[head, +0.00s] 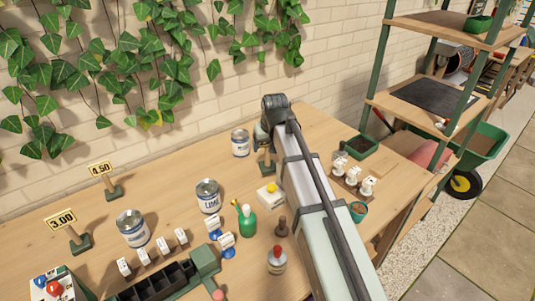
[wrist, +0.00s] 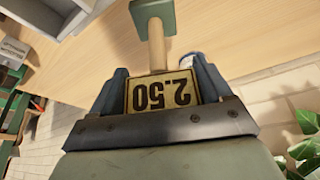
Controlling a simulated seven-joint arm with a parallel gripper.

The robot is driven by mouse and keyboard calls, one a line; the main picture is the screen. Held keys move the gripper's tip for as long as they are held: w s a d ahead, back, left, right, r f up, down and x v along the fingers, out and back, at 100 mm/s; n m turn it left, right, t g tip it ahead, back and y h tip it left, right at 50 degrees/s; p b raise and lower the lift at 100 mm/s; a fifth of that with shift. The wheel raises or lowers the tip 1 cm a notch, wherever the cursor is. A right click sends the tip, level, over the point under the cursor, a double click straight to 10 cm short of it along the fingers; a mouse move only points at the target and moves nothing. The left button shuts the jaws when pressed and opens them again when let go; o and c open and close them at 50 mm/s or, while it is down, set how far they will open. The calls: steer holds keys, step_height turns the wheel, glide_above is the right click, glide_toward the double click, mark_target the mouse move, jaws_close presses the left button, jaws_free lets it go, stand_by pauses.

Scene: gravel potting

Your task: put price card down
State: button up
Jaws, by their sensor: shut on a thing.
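The price card reading 2.50 (wrist: 160,94) is between the fingers of my gripper (wrist: 163,76), which is shut on it. In the wrist view its lettering is upside down, and its wooden post (wrist: 156,45) leads to a green base (wrist: 152,12) over the wooden surface. I cannot tell whether the base touches that surface. In the head view my arm hides most of the gripper and card. Two other price cards, 4.50 (head: 100,169) and 3.00 (head: 62,219), stand upright at the table's left back.
Near my gripper on the table (head: 305,135) are a can (head: 240,143), a LIME can (head: 208,196) and a small pale box (head: 267,195). A green bottle (head: 244,221) stands closer. Right of my arm are a dark green tray (head: 361,147) and a shelf rack (head: 378,62).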

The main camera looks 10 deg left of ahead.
mark_target(268, 165)
steer(key=shift+f, duration=1.9)
steer(key=o, duration=1.5)
steer(key=shift+f, duration=0.1)
steer(key=v, duration=1.2)
steer(key=shift+s, duration=0.1)
